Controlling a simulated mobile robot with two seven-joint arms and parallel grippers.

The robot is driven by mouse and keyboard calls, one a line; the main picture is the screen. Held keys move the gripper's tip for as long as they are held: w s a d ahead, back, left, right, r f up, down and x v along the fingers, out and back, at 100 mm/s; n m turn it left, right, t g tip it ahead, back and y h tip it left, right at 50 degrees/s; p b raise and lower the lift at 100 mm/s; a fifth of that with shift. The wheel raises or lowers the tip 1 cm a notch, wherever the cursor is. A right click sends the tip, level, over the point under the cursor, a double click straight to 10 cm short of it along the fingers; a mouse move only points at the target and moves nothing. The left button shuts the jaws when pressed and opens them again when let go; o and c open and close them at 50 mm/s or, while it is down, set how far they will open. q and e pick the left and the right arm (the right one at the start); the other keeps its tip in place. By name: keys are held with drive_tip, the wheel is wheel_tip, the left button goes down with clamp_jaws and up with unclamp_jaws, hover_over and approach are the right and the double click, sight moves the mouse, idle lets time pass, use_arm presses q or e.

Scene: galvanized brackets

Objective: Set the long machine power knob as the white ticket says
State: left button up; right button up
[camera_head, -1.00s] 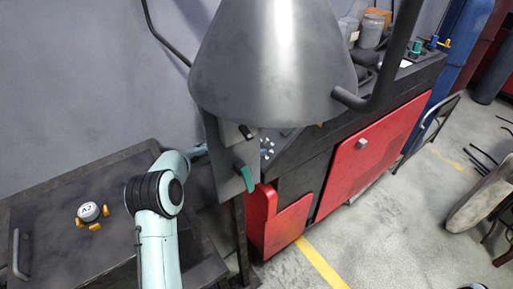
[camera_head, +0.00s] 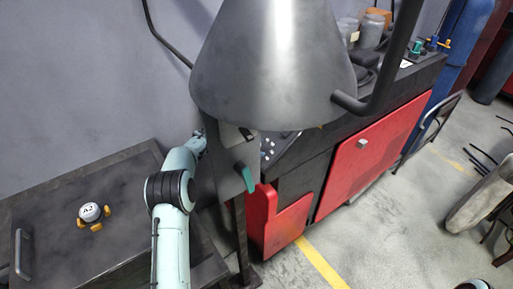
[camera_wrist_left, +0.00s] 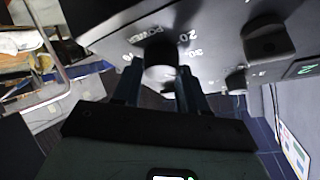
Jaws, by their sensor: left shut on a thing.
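The power knob (camera_wrist_left: 160,62) is a dark round knob on the dark panel, with "POWER" and numbers such as 20 and 30 printed around it. My left gripper (camera_wrist_left: 160,84) is shut on this knob, one finger on each side. The knob's pointer is hard to read because the fingers and the dark surface hide it. In the head view my left gripper (camera_head: 200,142) reaches the machine's side panel (camera_head: 226,165) and its fingertips are mostly hidden. I cannot make out a ticket with readable writing. My right gripper is not in view.
Another knob (camera_wrist_left: 268,42) and a smaller one (camera_wrist_left: 236,82) sit right of the gripper. A teal handle (camera_head: 245,178) sticks out of the panel. A large grey hood (camera_head: 270,70) hangs above.

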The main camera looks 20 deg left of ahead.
use_arm(q)
drive_tip(key=shift+w+a+r+m+g+h, duration=0.15)
drive_tip(key=shift+m+g, duration=0.4)
drive_tip(key=shift+m, duration=0.5)
drive_tip(key=shift+d+f+m+g+h, duration=0.15)
drive_tip(key=shift+m+g, duration=0.4)
drive_tip(key=shift+m, duration=0.5)
drive_tip(key=shift+a+r, duration=0.1)
drive_tip(key=o, duration=1)
drive_tip(key=shift+o, duration=0.2)
drive_tip(key=v, duration=1.3)
drive_tip(key=shift+a, duration=0.15)
drive_tip(key=shift+o, duration=0.2)
